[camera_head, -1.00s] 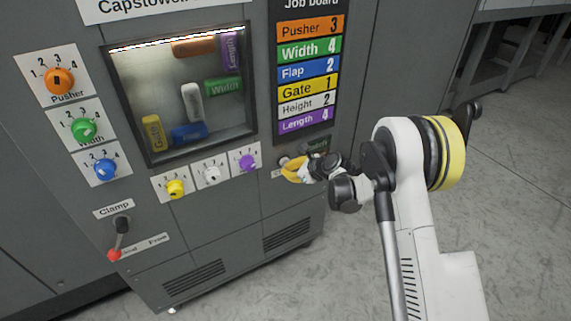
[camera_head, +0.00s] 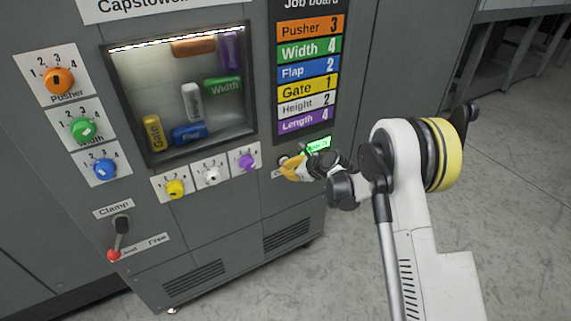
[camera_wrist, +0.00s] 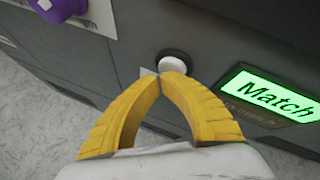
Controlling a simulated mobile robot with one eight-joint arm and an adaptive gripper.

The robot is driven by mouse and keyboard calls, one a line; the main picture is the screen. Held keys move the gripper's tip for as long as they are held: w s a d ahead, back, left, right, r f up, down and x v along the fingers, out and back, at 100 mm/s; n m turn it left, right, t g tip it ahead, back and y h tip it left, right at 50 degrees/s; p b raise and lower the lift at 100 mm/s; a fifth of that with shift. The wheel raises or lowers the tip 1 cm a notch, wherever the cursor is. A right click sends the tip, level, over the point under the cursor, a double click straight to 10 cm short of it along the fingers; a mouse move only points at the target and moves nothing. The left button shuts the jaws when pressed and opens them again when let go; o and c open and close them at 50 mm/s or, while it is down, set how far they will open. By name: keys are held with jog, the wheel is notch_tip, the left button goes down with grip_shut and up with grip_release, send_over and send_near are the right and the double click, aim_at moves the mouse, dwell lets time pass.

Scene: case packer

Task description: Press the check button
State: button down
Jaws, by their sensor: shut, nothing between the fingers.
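The check button is a white round cap in a dark ring, seen in the wrist view (camera_wrist: 171,62). My gripper (camera_wrist: 172,76) has its yellow fingertips together, with nothing between them, right at the lower edge of the button. I cannot tell whether the tips touch it or stand just short of it. In the head view my gripper (camera_head: 284,164) is at the panel below the job board and mostly covers the button. The display beside the button glows green and reads "Match" (camera_wrist: 270,96); it also shows in the head view (camera_head: 319,144).
A purple knob (camera_wrist: 60,8) is to the left of the button. Yellow (camera_head: 175,188) and white (camera_head: 212,175) knobs are farther left. The clamp lever (camera_head: 121,234) has a red tip at lower left. Coloured blocks sit behind the window (camera_head: 180,95). Open floor lies to the right.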

jog(key=shift+s, duration=0.1)
jog(key=shift+s+d, duration=0.45)
jog(key=shift+s, duration=0.25)
jog(key=s+d, duration=0.1)
jog(key=s, duration=0.1)
jog(key=s+d+b, duration=0.1)
jog(key=s+d, duration=0.1)
dwell(0.4)
